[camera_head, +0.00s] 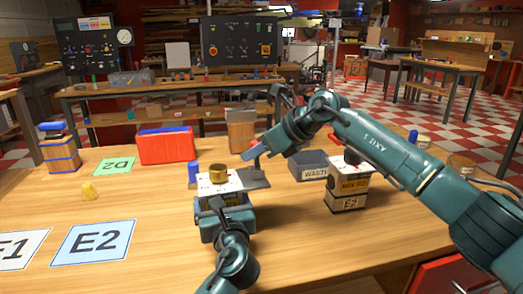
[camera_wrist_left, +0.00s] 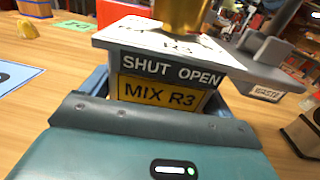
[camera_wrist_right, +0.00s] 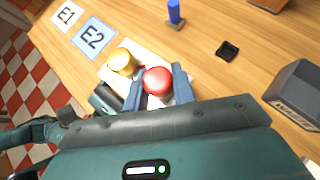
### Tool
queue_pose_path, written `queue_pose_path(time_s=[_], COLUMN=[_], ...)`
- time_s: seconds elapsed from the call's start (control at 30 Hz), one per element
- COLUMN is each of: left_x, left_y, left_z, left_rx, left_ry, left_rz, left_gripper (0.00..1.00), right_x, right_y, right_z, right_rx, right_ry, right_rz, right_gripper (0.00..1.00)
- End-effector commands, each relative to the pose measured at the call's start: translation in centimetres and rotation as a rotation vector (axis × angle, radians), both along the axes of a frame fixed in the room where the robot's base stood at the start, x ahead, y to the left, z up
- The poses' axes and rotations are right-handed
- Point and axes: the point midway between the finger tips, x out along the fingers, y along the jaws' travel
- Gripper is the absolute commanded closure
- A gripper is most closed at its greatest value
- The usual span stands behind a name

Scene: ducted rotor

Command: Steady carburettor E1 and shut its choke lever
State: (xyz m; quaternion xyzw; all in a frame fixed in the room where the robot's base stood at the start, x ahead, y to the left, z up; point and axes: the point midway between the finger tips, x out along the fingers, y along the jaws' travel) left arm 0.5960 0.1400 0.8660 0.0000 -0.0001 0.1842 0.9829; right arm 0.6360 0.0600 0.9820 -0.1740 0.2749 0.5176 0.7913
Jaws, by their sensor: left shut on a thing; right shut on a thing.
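A carburettor (camera_head: 218,182) with a white top and a brass cylinder (camera_head: 218,173) stands at the table's middle. In the left wrist view its front (camera_wrist_left: 165,90) reads "SHUT OPEN" and "MIX R3"; no E number is readable on it. My left gripper (camera_head: 226,218) is shut on its lower body, a finger on each side. My right gripper (camera_wrist_right: 158,82) is shut around a red knob (camera_wrist_right: 158,80) beside the brass cylinder. The knob appears to be the choke lever's end; the lever's position against the lettering is hard to tell.
A second carburettor marked E2 (camera_head: 347,190) stands to the right, near a grey waste bin (camera_head: 309,166). Mats E1 (camera_head: 20,247) and E2 (camera_head: 92,242) lie front left. A red box (camera_head: 166,147) and a blue peg (camera_head: 193,172) are behind.

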Motion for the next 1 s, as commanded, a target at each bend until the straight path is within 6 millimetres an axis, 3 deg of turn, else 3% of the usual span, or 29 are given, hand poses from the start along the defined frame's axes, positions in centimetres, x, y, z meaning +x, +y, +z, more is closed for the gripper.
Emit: queue_pose_path(time_s=[0.3,0.8,0.83,1.0], left_x=[0.01,0.01,0.01,0.01], left_y=[-0.01,-0.03,-0.03,-0.04], left_z=[-0.06,-0.07,-0.07,-0.07], left_rx=[0.002,0.003,0.003,0.002], left_ry=[0.002,0.002,0.002,0.002], left_rz=[0.000,-0.001,-0.001,-0.001], left_gripper=[0.45,0.45,0.45,0.45], right_x=[-0.36,-0.39,-0.39,-0.34], right_y=[0.71,0.77,0.77,0.71], right_z=[-0.03,-0.08,-0.08,-0.07], right_rx=[-0.095,-0.110,-0.110,-0.109], right_ry=[-0.037,-0.042,-0.042,-0.041], right_rz=[0.005,0.006,0.006,0.004], right_gripper=[1.00,1.00,0.72,0.58])
